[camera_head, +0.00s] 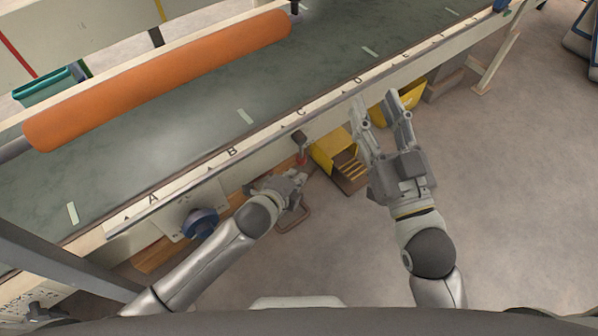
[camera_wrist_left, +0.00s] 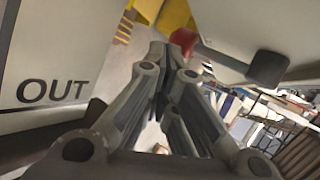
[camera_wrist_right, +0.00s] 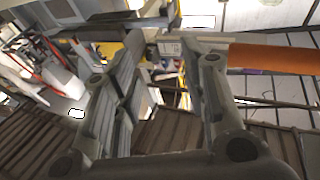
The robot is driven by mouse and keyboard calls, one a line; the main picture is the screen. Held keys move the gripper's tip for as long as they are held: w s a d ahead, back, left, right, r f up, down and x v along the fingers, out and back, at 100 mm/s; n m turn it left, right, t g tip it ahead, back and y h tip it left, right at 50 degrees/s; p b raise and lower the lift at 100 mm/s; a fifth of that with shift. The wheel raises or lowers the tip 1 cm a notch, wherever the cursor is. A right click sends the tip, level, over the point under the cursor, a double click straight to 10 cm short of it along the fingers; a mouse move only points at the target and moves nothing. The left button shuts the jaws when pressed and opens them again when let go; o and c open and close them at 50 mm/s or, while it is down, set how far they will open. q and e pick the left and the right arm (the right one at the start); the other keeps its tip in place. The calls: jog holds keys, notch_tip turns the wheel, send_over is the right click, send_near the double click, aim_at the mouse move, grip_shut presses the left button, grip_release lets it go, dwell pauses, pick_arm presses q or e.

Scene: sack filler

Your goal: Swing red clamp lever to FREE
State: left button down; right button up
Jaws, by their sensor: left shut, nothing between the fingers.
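The red clamp lever (camera_head: 302,158) hangs from a dark pivot (camera_head: 300,137) on the front face of the bench, below the letter C. In the left wrist view its red end (camera_wrist_left: 184,40) is just beyond and right of my left fingertips, with the dark pivot block (camera_wrist_left: 268,68) further right. My left gripper (camera_head: 297,177) is shut and empty, just below the lever; I cannot tell whether it touches. Its closed fingers (camera_wrist_left: 165,48) fill the middle of the left wrist view. My right gripper (camera_head: 375,98) is open and empty, right of the lever. No FREE marking is legible.
A yellow bin (camera_head: 335,148) sits just right of the lever, and another yellow bin (camera_head: 412,93) stands behind my right gripper. A blue knob (camera_head: 200,223) is on the front panel at left. An orange roller (camera_head: 160,80) spans the green bench top (camera_head: 215,125).

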pick_arm(q)
jog(key=shift+w+d+f+b, duration=0.1)
jog(key=shift+w+d+b, duration=0.15)
jog(key=shift+w, duration=0.3)
jog(key=shift+w+d+b, duration=0.15)
jog(key=shift+w+d, duration=0.15)
jog(key=shift+w, duration=0.25)
pick_arm(e)
jog(key=shift+s+a+r+t+y, duration=0.1)
jog(key=shift+s+r+t+y, duration=0.15)
jog(key=shift+r+t, duration=0.35)
jog(key=shift+s+d+r+t+y, duration=0.15)
jog(key=shift+s+r+t, duration=0.2)
jog(key=shift+r, duration=0.5)
jog(key=shift+s+a+r+t+y, duration=0.15)
jog(key=shift+s+r+t+y, duration=0.1)
jog(key=shift+r+t, duration=0.35)
jog(key=shift+w+g, duration=0.1)
jog(key=shift+g, duration=0.25)
